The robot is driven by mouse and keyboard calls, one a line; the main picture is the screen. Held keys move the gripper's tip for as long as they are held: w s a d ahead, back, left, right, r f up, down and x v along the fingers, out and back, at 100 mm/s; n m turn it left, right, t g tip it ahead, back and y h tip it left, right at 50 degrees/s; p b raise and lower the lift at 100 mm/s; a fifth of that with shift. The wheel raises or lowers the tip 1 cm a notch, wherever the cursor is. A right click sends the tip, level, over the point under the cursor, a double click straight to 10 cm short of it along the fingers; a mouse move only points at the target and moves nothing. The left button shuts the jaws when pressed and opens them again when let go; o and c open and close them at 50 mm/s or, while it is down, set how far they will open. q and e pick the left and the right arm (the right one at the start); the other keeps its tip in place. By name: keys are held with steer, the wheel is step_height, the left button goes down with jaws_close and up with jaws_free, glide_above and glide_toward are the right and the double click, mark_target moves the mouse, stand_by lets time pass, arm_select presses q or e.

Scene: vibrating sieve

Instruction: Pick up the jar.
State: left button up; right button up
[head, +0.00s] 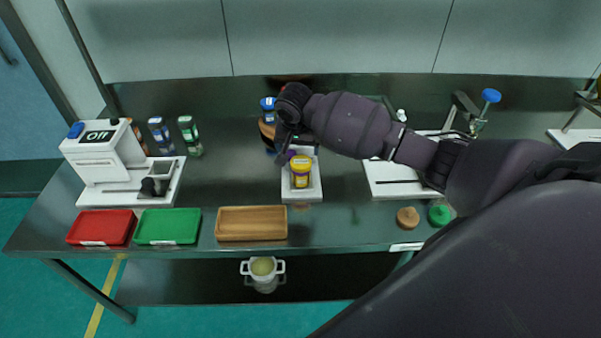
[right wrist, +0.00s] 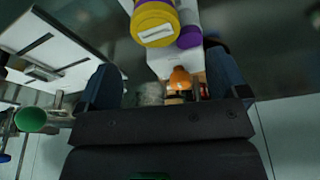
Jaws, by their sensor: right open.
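A jar with a yellow lid and yellow-and-dark body (head: 301,172) stands upright on a white stand (head: 303,196) in the middle of the bench. It also shows at the top of the right wrist view (right wrist: 156,24). A purple-topped item (head: 289,155) is just behind it, partly hidden by my arm; it shows beside the jar in the right wrist view (right wrist: 189,37). My right gripper (head: 285,143) is behind and above the jar, apart from it. Its two fingers (right wrist: 165,85) are spread with nothing gripped. My left gripper is not in view.
A blue-lidded jar (head: 268,104) stands behind my right gripper. Red (head: 101,228), green (head: 168,227) and wooden (head: 251,224) trays line the front edge. A white machine reading OFF (head: 100,160) and bottles (head: 189,135) stand left. Bench is clear left of the white stand.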

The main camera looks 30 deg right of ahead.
mark_target(301, 162)
steer(key=b+x, duration=0.1)
steer(key=x, duration=0.3)
steer(key=shift+f, duration=0.3)
steer(key=shift+w+d+f, duration=0.1)
steer(key=shift+f, duration=0.6)
steer(key=x, duration=0.2)
steer(key=b+x, duration=0.1)
steer(key=shift+s+d+f, duration=0.15)
steer(key=shift+s+f, duration=0.15)
steer(key=shift+w+d+f, duration=0.1)
steer(key=shift+w+f, duration=0.05)
steer(key=shift+f, duration=0.3)
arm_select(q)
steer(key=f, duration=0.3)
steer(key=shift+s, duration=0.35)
arm_select(e)
steer(key=shift+c, duration=0.2)
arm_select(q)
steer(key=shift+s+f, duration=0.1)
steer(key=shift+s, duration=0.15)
arm_select(e)
steer(key=c, duration=1)
steer(key=shift+r, duration=0.1)
